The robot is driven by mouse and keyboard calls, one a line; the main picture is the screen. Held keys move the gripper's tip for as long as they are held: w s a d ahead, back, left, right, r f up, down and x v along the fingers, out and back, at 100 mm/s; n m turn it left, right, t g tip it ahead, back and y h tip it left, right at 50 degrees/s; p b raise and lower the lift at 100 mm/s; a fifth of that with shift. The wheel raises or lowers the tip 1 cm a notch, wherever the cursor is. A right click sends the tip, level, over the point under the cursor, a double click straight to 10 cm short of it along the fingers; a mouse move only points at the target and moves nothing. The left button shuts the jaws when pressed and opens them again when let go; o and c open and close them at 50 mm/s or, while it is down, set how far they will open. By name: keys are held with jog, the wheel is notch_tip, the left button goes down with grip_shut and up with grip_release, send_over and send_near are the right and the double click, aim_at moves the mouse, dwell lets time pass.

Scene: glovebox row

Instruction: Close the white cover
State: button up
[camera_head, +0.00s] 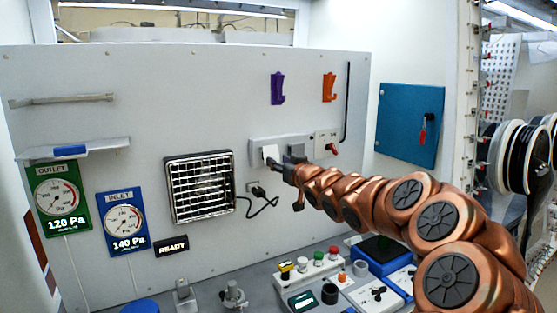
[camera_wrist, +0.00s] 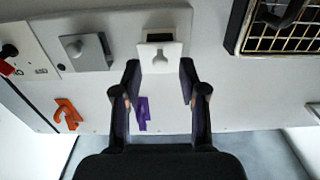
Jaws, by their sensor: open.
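The white cover (camera_head: 271,154) is on a grey wall plate (camera_head: 255,153) on the upright panel. In the wrist view the white cover (camera_wrist: 160,58) stands out from the plate (camera_wrist: 180,18) and looks raised, with a grey knob-shaped mark or tab on it. My gripper (camera_head: 278,164) is at the panel, close to the cover. In the wrist view my gripper (camera_wrist: 159,70) is open, one finger on each side of the cover's outer end. I cannot tell whether either finger touches it.
A grey cover (camera_wrist: 85,52) sits beside the white one. A socket with a plug and black cable (camera_head: 258,191) is below, and a vent grille (camera_head: 199,187) is to the left. Purple (camera_head: 278,88) and orange (camera_head: 329,87) hooks are above. Buttons (camera_head: 318,257) stand on the bench.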

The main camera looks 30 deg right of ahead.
jog(key=shift+w, duration=0.6)
grip_shut()
